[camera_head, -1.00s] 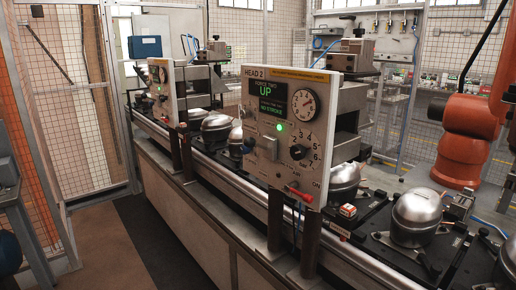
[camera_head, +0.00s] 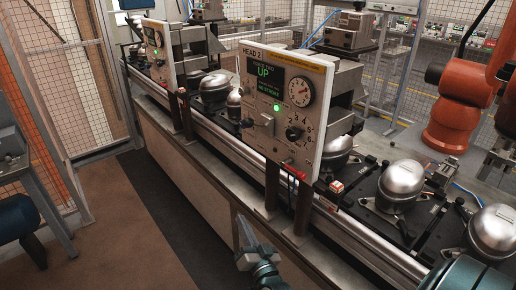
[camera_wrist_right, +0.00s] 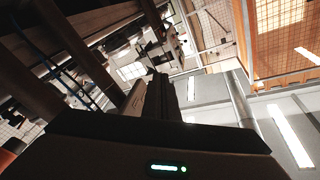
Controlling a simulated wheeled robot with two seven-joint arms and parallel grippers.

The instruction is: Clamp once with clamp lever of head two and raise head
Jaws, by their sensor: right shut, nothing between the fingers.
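The head two panel (camera_head: 284,100) stands on dark posts at the front of the line. Its screen (camera_head: 266,78) reads UP and NO STROKE, and a green lamp (camera_head: 276,107) is lit. A grey lever-like fitting (camera_head: 262,122) sits low on its left side; I cannot tell for sure that it is the clamp lever. A red handle (camera_head: 293,170) sticks out at the lower edge. My right gripper (camera_head: 243,228) is below and left of the panel, apart from it. Its shut, empty fingers also show in the right wrist view (camera_wrist_right: 158,92). My left gripper is not in view.
Metal compressors (camera_head: 403,180) stand on dark pallets along the conveyor, whose front rail (camera_head: 235,150) runs beside the panel posts. Another panel (camera_head: 158,52) is farther left. An orange robot (camera_head: 455,115) stands behind. The floor (camera_head: 160,225) front left is clear.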

